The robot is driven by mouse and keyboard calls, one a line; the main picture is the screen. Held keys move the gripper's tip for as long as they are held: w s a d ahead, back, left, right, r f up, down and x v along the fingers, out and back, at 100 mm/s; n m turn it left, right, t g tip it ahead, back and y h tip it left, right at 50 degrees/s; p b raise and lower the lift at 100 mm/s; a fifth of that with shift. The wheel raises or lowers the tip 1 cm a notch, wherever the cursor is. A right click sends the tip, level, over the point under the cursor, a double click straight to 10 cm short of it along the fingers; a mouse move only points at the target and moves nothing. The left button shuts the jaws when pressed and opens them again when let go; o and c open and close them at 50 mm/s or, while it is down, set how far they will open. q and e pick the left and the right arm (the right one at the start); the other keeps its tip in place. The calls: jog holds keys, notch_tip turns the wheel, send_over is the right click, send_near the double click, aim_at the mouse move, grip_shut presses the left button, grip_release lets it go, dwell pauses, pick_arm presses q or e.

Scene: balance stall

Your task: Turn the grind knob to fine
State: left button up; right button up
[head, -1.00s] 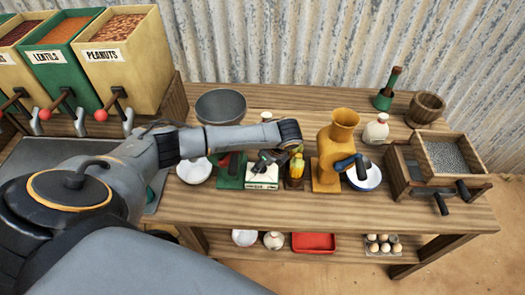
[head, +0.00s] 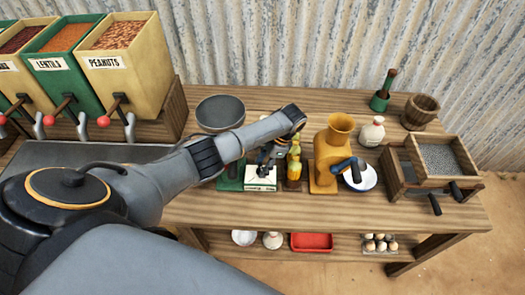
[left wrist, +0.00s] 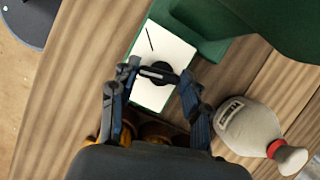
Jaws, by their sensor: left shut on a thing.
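The grind knob (left wrist: 157,73) is a dark round knob with a raised bar across it, on a white plate (left wrist: 172,48) marked with a thin black line. The plate belongs to a green body (left wrist: 215,30); the white plate also shows in the head view (head: 261,183). My left gripper (left wrist: 160,77) has its two fingers at opposite ends of the knob's bar, shut on it. In the head view the left gripper (head: 268,160) reaches down over the plate, and my arm partly hides that area. My right gripper is not in view.
Yellow bottles (head: 294,168) stand close right of the plate, then an orange mill (head: 325,150) with a blue-handled crank. A grey bowl (head: 220,112) is behind. A cream bag-like container (left wrist: 250,128) with a red neck lies near the gripper in the wrist view.

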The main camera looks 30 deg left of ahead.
pick_arm(q)
jog(key=n+h, duration=0.1)
jog(key=n, duration=0.2)
jog(key=n+g+h, duration=0.1)
jog(key=n, duration=0.2)
jog(key=shift+w+f, duration=0.1)
jog(key=shift+n, duration=0.3)
dwell(0.3)
jog(key=o, duration=1.2)
jog(key=shift+c, duration=0.2)
jog(key=shift+w, duration=0.1)
jog(key=a+v, duration=0.1)
jog(key=v, duration=1.1)
jog(key=shift+d, duration=0.35)
